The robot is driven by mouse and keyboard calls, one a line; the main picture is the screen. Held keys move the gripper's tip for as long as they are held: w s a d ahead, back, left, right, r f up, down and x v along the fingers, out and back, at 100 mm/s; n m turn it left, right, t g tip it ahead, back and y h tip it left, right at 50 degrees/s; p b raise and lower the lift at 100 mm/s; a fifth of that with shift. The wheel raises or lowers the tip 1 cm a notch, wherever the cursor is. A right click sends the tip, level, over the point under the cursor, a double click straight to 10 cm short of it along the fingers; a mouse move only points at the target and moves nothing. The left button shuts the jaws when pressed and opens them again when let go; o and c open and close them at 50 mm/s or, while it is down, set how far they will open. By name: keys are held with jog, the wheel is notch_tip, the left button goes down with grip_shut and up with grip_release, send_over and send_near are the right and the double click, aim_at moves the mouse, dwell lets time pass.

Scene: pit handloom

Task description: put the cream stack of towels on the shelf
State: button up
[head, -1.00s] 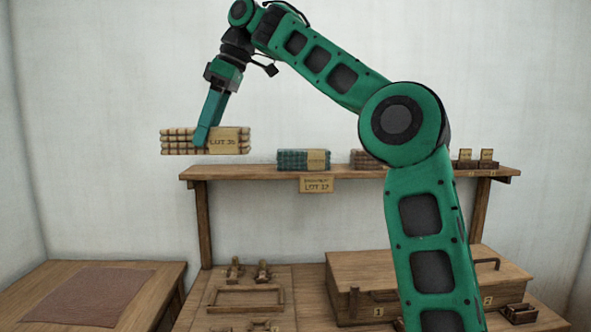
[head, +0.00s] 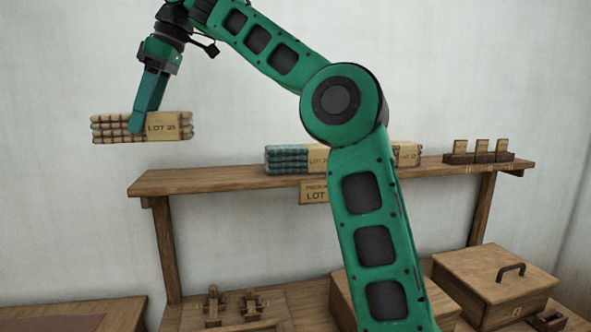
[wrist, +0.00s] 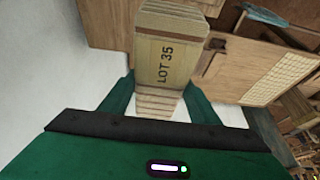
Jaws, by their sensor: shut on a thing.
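The shelf's left end is bare. My arm hides part of the shelf's middle.
A teal stack (head: 286,160) lies on the shelf, with another labelled stack (head: 407,154) right of it, partly hidden. A small rack with upright cards (head: 480,157) stands at the right end. Below are a bench with wooden parts (head: 213,305) and a lidded chest (head: 497,275).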

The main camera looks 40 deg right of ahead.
jog(key=shift+w, duration=0.35)
jog(key=shift+w+f, duration=0.1)
jog(key=w+d+f, duration=0.1)
jog(key=d+f, duration=0.1)
jog(key=d, duration=0.1)
jog(key=w+d+f, duration=0.2)
jog(key=d, duration=0.2)
jog(key=w+d+f, duration=0.1)
jog(key=d+f, duration=0.1)
jog(key=d, duration=0.1)
jog(key=shift+w+d+f, duration=0.2)
jog(key=shift+d+f, duration=0.15)
jog(key=shift+f, duration=2.1)
jog(key=o, duration=1.2)
jog(key=shift+c, duration=0.2)
